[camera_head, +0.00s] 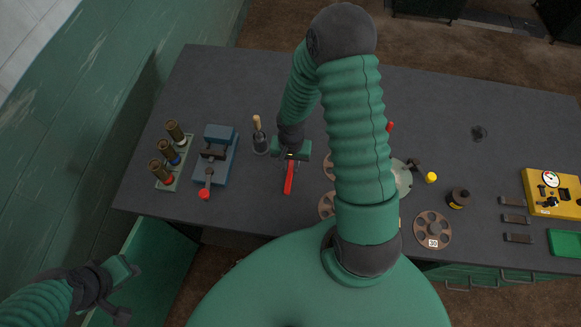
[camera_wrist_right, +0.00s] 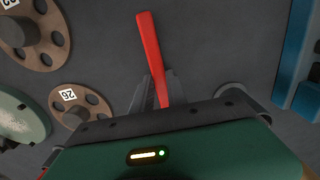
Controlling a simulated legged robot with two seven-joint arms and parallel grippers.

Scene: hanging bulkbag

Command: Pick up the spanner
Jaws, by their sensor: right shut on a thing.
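The spanner (camera_head: 288,180) shows as a long red bar over the dark table, left of the middle. In the right wrist view, the red bar (camera_wrist_right: 149,48) runs away from between my fingers. My right gripper (camera_head: 291,160) is shut on it, and its fingers (camera_wrist_right: 157,92) show on both sides of the bar. The held end is hidden by the gripper. I cannot tell whether the bar touches the table. My left gripper (camera_head: 130,292) is open and empty at the lower left, off the table's front edge.
A wooden-handled dark bottle (camera_head: 260,140) is beside my right gripper. Numbered discs (camera_head: 433,230), a dark jar (camera_head: 458,198) and a yellow box (camera_head: 553,194) lie right. The back of the table (camera_head: 240,80) is clear.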

